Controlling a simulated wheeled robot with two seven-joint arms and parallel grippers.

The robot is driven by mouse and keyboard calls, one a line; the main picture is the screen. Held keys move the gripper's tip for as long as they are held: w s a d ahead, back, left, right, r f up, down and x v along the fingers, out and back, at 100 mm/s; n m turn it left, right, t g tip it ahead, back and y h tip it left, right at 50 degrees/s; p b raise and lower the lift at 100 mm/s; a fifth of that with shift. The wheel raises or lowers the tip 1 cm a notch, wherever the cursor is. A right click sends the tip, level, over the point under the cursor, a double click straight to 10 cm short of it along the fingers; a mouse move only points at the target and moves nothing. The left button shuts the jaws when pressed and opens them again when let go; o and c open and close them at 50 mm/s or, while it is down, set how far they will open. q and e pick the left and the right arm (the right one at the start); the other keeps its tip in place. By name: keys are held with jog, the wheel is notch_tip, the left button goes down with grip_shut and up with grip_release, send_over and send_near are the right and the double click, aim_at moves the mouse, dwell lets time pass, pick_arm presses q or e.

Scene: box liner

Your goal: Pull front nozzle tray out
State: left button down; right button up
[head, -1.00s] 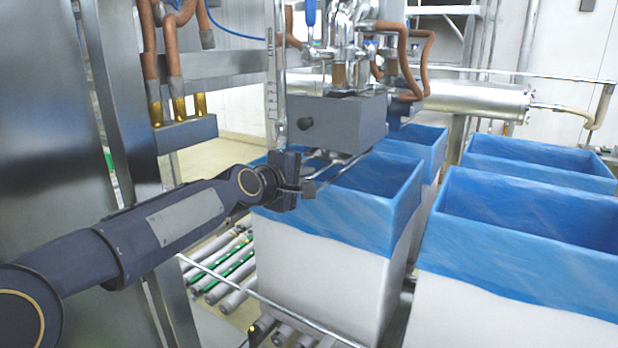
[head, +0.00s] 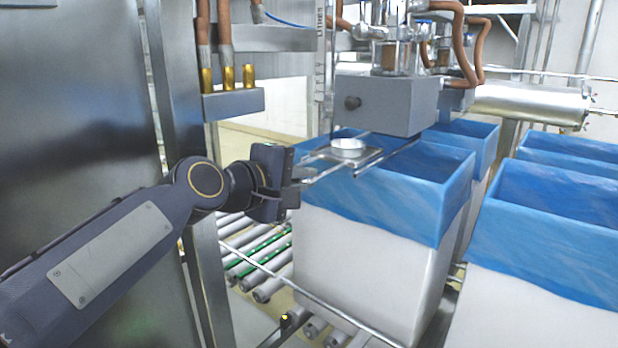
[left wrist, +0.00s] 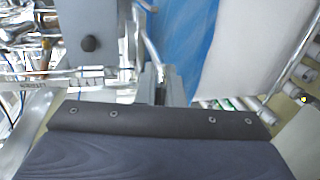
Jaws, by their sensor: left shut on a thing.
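The front nozzle tray (head: 376,161) is a small metal tray on thin rails, with a round metal dish (head: 348,148) on it. It sticks out from under the grey nozzle block (head: 388,103), above the blue-lined front box (head: 400,190). My left gripper (head: 298,183) is shut on the near end of the tray, left of the block. In the left wrist view my left gripper (left wrist: 160,85) shows at the middle, with its fingertips partly hidden and the nozzle block (left wrist: 88,30) at upper left. My right gripper is not in view.
More boxes with blue liners (head: 555,230) stand to the right and behind. A roller conveyor (head: 262,262) with a thin guide rail runs beneath the front box. A tall steel panel (head: 75,120) stands close on the left. A steel cylinder (head: 530,103) lies at the back right.

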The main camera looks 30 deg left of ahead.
pick_arm(q)
jog(key=c, duration=1.8)
grip_release()
jog(key=v, duration=0.8)
jog(key=shift+w, duration=0.1)
jog(key=s+d+f+m+g+p, duration=0.2)
jog(key=s+d+f+m+g, duration=0.1)
jog(key=f, duration=0.4)
jog(key=s+d+f+m+g+h+p, duration=0.1)
jog(key=s+d+f+m+g+p, duration=0.2)
jog(key=s+f+m, duration=0.3)
jog(key=s+d+f+m+g+p, duration=0.2)
jog(key=s+d+f+m+g, duration=0.1)
jog(key=f, duration=0.7)
jog(key=shift+s+d+f+m+g+h+p, duration=0.15)
jog(key=shift+s+d+m, duration=0.25)
jog(key=shift+m, duration=0.3)
jog(key=shift+s+d+f+m+g+h+p, duration=0.15)
jog(key=shift+s+d+m, duration=0.2)
jog(key=shift+d+m, duration=0.25)
